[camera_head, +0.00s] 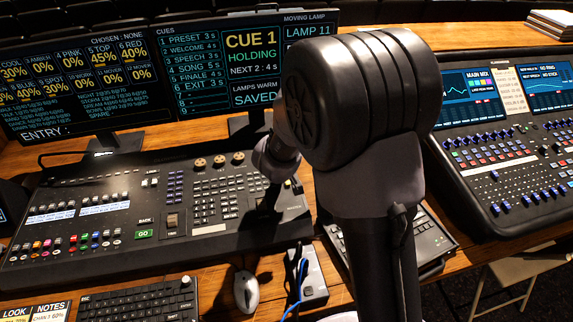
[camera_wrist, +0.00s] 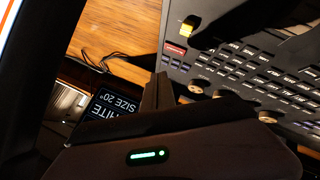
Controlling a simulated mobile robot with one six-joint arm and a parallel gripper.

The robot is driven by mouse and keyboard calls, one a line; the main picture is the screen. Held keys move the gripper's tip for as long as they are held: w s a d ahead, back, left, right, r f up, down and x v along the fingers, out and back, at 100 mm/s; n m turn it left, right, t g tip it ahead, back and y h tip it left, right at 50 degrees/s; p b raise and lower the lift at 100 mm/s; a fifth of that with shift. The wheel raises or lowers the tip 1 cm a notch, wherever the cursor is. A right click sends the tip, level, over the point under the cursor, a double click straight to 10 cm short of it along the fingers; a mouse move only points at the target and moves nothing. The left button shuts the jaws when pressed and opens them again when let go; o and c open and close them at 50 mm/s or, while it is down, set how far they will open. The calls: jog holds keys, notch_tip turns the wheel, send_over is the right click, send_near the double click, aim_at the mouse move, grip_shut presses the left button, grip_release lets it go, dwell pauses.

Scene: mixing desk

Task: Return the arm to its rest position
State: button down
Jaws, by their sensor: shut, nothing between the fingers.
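My arm fills the middle of the head view, with a large dark ribbed joint hiding part of the desk behind it. My gripper (camera_head: 268,203) is at the left of that joint, over the right part of the lighting console (camera_head: 120,200). In the wrist view my gripper (camera_wrist: 158,88) shows as dark fingers held together, with nothing between them. The console with its rows of keys also shows in the wrist view (camera_wrist: 235,70). I cannot tell how high the fingertips are above it.
Two screens, a left one (camera_head: 80,85) and a cue screen (camera_head: 240,70), stand behind the console. A sound mixer (camera_head: 500,150) is at the right. A keyboard (camera_head: 140,300), a mouse (camera_head: 246,292) and a small box with a blue cable (camera_head: 312,275) lie in front.

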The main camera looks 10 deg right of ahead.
notch_tip(320, 180, up, 4)
jog(key=p, duration=0.3)
jog(key=shift+f, duration=0.25)
jog(key=s+a+r+m+y, duration=0.2)
jog(key=s+a+r+y, duration=0.15)
jog(key=r, duration=0.55)
jog(key=s+a+r+m+y+b, duration=0.1)
jog(key=s+r+m, duration=0.1)
jog(key=s+r, duration=0.35)
jog(key=s+a+r+m+y, duration=0.1)
jog(key=s+r, duration=0.1)
jog(key=s, duration=0.6)
jog(key=s+d+m+g, duration=0.2)
jog(key=s+m+g, duration=0.1)
jog(key=s, duration=1.2)
jog(key=shift+s+f+m+h, duration=0.25)
jog(key=shift+f+m+h, duration=0.15)
jog(key=shift+m, duration=0.5)
